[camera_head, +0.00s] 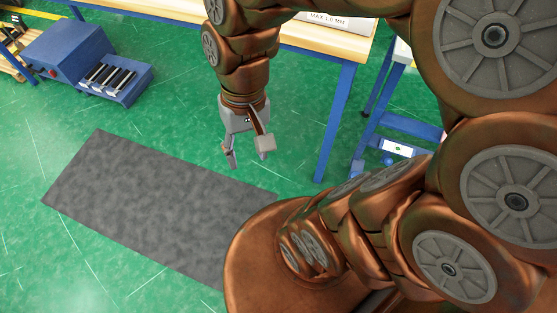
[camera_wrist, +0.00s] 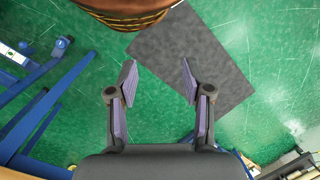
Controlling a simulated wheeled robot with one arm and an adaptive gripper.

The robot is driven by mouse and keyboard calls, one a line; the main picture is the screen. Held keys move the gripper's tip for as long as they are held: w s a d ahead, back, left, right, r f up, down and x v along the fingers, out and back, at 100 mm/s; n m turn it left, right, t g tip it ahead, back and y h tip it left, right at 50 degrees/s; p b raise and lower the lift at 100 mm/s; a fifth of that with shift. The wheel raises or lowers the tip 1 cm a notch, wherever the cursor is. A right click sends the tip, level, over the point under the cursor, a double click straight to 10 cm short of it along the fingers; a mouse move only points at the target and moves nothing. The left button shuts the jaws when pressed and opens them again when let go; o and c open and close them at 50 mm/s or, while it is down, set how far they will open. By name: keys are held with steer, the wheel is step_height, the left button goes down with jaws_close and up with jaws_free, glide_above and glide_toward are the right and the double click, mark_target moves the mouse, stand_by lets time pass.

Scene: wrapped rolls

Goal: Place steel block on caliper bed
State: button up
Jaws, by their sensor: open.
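My gripper (camera_head: 245,158) hangs in front of the workbench, above the green floor beside the grey mat. It points down with its fingers apart. In the wrist view, my gripper (camera_wrist: 157,82) is open and empty, with only green floor and part of the mat beyond its fingers. I see no steel block in either view. I cannot make out a caliper bed; a pale block-like object marked "MAX 1.0 MM" (camera_head: 335,20) sits on the workbench at the top, cut off by the picture edge.
The wooden-topped workbench (camera_head: 175,10) has blue legs. A dark grey mat (camera_head: 150,200) lies on the floor; it also shows in the wrist view (camera_wrist: 215,60). A blue machine with rollers (camera_head: 70,55) stands at the upper left. A blue-framed stand (camera_head: 400,125) is at the right.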

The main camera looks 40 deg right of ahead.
steer(key=s+d+f+n+g+h, duration=0.1)
steer(key=s+d+n, duration=0.1)
steer(key=s, duration=0.4)
steer(key=shift+d+f+n+h, duration=0.25)
steer(key=shift+d+n+h, duration=0.05)
steer(key=shift+d+h, duration=0.1)
steer(key=shift+w, duration=0.1)
